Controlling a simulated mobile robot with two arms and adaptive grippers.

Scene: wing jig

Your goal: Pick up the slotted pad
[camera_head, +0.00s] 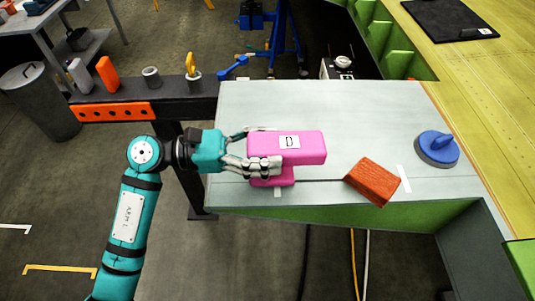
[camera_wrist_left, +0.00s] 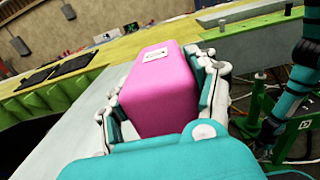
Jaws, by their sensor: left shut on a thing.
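The slotted pad appears to be the pink block (camera_head: 286,148) with a white label marked D. In the head view a wider upper part sits over a smaller lower part, with a notch between them. It is near the front left of the pale worktop (camera_head: 350,110). My left gripper (camera_head: 250,153) comes in from the left with its fingers closed around the pad's left end. In the left wrist view the pink pad (camera_wrist_left: 160,95) sits between the two fingers (camera_wrist_left: 160,105). I cannot tell whether its underside touches the worktop.
A red-brown block (camera_head: 372,181) lies right of the pad. A blue knobbed tool (camera_head: 437,147) on a grey disc stands farther right. A dark shelf (camera_head: 190,103) with small tools adjoins the worktop's left. The worktop behind the pad is clear.

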